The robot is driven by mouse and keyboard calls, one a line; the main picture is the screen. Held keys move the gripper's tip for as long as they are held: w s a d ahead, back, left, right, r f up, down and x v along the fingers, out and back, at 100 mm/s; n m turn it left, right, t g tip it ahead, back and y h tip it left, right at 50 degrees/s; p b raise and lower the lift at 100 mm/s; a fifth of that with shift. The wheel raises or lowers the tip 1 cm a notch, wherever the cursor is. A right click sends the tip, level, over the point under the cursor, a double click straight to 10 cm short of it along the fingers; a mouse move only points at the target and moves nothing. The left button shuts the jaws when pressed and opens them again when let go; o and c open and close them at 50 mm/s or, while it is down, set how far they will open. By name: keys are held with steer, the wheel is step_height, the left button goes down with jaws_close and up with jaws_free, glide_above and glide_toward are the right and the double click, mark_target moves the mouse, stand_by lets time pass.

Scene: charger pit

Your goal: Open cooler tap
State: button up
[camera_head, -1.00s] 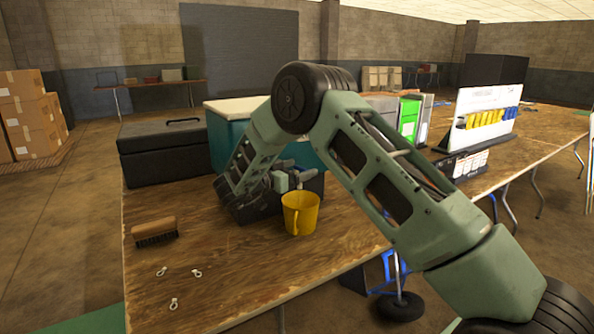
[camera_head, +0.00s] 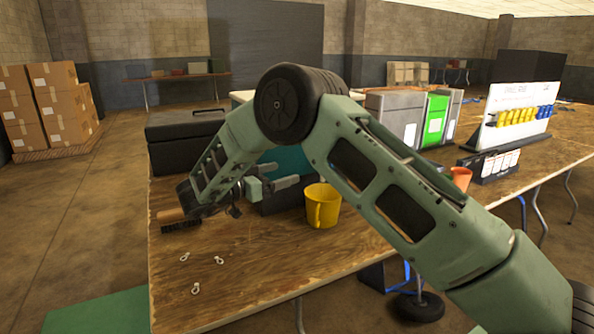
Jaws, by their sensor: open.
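The teal cooler (camera_head: 291,158) with a white lid (camera_head: 240,96) stands on the wooden table behind my arm, which hides most of it. I cannot make out its tap. My gripper (camera_head: 286,175) is open and empty, with its fingers pointing right, in front of the lower part of the cooler. A dark block (camera_head: 285,203) shows below the cooler. A yellow mug (camera_head: 322,207) stands upright on the table, just right of and below the fingers.
A black case (camera_head: 180,140) stands left of the cooler. A brush (camera_head: 175,221) lies partly behind my arm. Several small metal pieces (camera_head: 219,260) lie near the front left. Grey and green boxes (camera_head: 434,118), an orange cup (camera_head: 460,178) and a display board (camera_head: 518,115) stand to the right.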

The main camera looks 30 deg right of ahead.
steer(key=shift+s+a, duration=0.2)
steer(key=shift+a, duration=1.3)
